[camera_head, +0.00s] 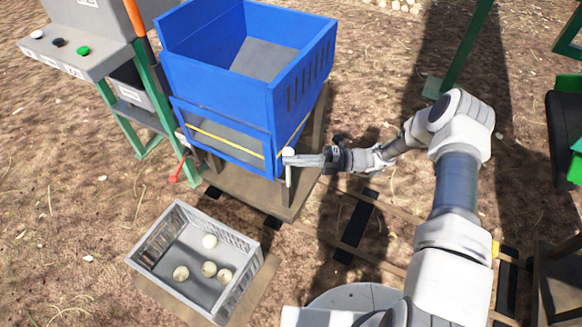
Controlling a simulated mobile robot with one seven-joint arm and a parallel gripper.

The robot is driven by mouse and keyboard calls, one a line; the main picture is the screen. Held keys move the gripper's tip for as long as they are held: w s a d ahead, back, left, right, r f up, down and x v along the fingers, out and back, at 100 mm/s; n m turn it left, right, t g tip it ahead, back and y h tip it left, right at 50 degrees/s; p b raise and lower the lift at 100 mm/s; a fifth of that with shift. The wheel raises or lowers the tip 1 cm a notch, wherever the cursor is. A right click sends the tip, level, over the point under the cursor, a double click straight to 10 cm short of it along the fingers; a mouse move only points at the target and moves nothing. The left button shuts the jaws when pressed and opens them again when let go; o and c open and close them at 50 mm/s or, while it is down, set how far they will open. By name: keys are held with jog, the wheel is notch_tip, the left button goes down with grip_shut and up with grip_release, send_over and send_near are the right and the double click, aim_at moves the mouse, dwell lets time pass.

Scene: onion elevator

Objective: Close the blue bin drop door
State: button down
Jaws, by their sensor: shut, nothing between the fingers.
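The blue bin (215,75) stands upright on a wooden base in the upper middle of the head view. Its drop door (222,136) is on the near lower side, a grey panel with a blue frame and a yellow stripe. I cannot tell for sure whether the door is fully closed. My gripper (290,160) is shut and empty at the door's right end, by the bin's near right corner. A white knob or handle (288,152) shows at the fingertips. I cannot tell whether the fingers touch it.
A grey crate (252,277) with several onions stands on a low platform in front of the bin. A control panel (85,58) with buttons is at upper left, near a red lever (180,168). Rails run below my arm. Green posts (465,45) stand at right.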

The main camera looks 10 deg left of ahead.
jog(key=shift+w+d, duration=0.15)
jog(key=shift+w, duration=0.15)
jog(key=shift+r, duration=0.1)
dwell(0.3)
jog(key=s+r+p, duration=0.1)
jog(key=s+p, duration=0.2)
jog(key=s, duration=0.1)
jog(key=w+d+f, duration=0.1)
jog(key=d, duration=0.8)
jog(key=shift+w+f, duration=0.15)
jog(key=shift+w, duration=0.05)
